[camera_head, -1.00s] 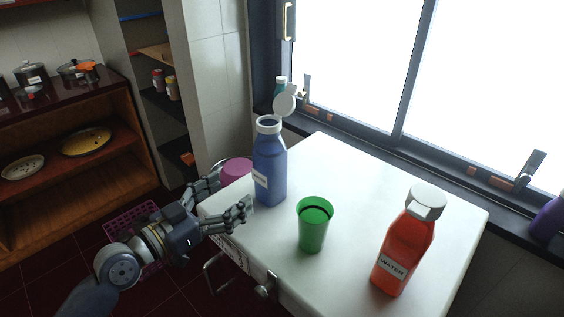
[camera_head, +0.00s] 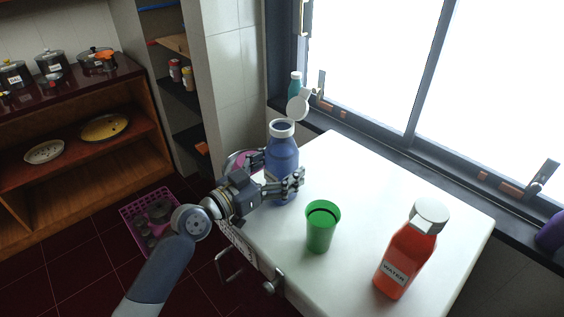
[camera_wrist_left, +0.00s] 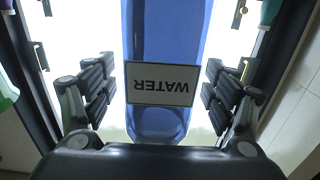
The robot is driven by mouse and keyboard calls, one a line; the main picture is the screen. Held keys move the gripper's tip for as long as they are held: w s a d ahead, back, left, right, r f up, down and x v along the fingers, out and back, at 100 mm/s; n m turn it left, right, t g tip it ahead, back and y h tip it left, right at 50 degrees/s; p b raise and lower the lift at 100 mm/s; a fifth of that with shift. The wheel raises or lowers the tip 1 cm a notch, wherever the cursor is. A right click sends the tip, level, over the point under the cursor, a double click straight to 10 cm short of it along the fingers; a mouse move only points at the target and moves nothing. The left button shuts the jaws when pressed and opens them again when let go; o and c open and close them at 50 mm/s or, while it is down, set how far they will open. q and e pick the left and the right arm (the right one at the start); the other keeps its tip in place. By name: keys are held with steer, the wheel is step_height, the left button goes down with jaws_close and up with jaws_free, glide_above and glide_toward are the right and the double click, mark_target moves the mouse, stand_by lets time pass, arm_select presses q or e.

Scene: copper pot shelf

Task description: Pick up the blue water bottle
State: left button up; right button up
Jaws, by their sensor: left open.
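The blue water bottle (camera_head: 282,152) stands upright on the white tabletop, near its back left edge. In the left wrist view the bottle (camera_wrist_left: 165,45) fills the middle, its WATER label upside down. My left gripper (camera_head: 278,172) is open, with its fingers on either side of the bottle. In the left wrist view the fingers of my left gripper (camera_wrist_left: 160,88) flank the bottle with gaps showing on both sides. The lower part of the bottle is partly hidden by the fingers in the head view. My right gripper is not in view.
A green cup (camera_head: 320,232) stands close in front of the bottle. A red water bottle (camera_head: 405,255) stands farther right on the white table (camera_head: 375,180). A window ledge (camera_head: 400,150) runs behind. A shelf (camera_head: 90,190) with pots and a pink crate (camera_head: 130,212) lie left.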

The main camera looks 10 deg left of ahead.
mark_target(273, 134)
arm_select(q)
steer(key=shift+w+d, duration=0.15)
steer(key=shift+w, duration=0.05)
steer(key=c, duration=1.6)
steer(key=shift+o, duration=0.2)
steer(key=shift+r, duration=0.2)
step_height(273, 134, up, 10)
steer(key=shift+f, duration=0.1)
